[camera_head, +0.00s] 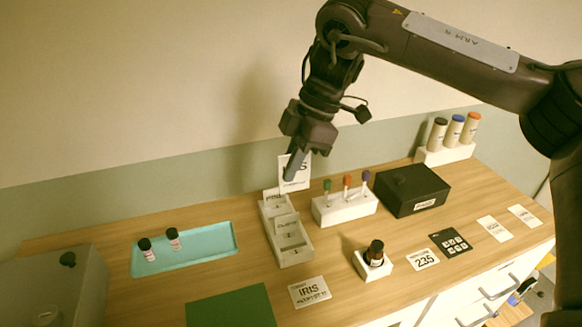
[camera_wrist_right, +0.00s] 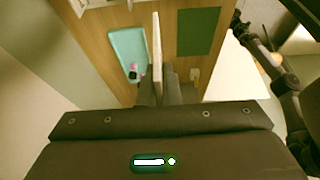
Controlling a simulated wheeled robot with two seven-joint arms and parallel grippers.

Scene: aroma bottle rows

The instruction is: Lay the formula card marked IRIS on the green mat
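My right gripper (camera_head: 292,174) is above the back end of the white card rack (camera_head: 296,255). It is shut on an upright white card (camera_head: 302,170); the finger covers part of its word, and the letters "IS" show. In the right wrist view, the card (camera_wrist_right: 157,45) stands edge-on between the fingers (camera_wrist_right: 160,88). The green mat (camera_head: 232,308) lies bare at the front edge of the head view and also shows in the right wrist view (camera_wrist_right: 198,30). My left gripper is not in view.
A teal tray (camera_head: 215,252) with two small bottles lies left of the rack. A white stand with several capped tubes (camera_head: 345,207), a black box (camera_head: 412,188) and a dark bottle in a white holder (camera_head: 374,262) stand to the right. A grey box (camera_head: 60,285) is front left.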

